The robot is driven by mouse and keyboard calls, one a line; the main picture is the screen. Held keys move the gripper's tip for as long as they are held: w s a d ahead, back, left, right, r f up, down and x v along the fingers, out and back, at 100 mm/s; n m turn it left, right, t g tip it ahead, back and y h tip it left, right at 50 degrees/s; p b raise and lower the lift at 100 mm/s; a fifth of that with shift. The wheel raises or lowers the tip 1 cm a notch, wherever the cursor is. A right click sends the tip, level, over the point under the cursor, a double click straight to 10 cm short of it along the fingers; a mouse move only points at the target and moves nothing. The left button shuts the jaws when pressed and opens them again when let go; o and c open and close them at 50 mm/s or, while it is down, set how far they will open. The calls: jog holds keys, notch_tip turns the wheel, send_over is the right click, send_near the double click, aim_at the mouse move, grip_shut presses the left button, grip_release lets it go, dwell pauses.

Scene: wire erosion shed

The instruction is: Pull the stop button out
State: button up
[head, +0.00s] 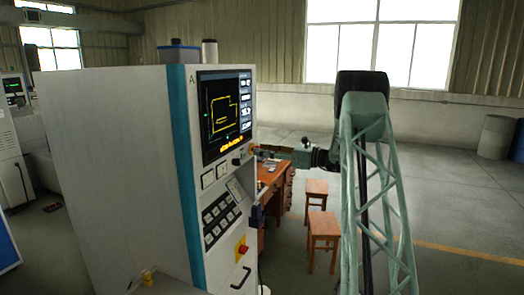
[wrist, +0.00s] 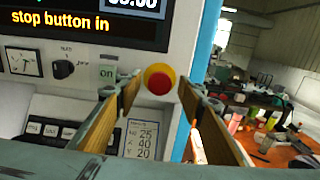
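The stop button (wrist: 159,79) has a red cap with a yellow collar and sits on the cabinet's front panel, below the screen's right end. The screen (wrist: 85,14) reads "stop button in". In the wrist view, my gripper (wrist: 159,88) is open, with one wood-coloured finger on each side of the button. Small gaps show between the fingertips and the collar. I cannot tell how far the tips reach around it. In the head view, my gripper (head: 260,150) is at the panel's right edge just below the screen (head: 227,113), largely hiding the button.
A green "on" button (wrist: 107,72) and a black knob (wrist: 62,69) lie left of the stop button. Lower on the cabinet is a red switch on yellow (head: 241,250) above a handle (head: 241,278). A cluttered wooden desk (head: 275,178) and stools (head: 323,228) stand behind.

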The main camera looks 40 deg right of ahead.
jog(key=shift+w+a, duration=0.15)
jog(key=shift+w, duration=0.05)
jog(key=c, duration=1.1)
jog(key=shift+s+d, duration=0.3)
jog(key=shift+s, duration=0.2)
jog(key=shift+c, duration=0.3)
jog(key=o, duration=1.2)
jog(key=shift+s+d, duration=0.1)
jog(key=shift+s, duration=0.1)
jog(key=shift+c, duration=0.2)
jog(key=shift+w, duration=0.15)
jog(key=v, duration=1.2)
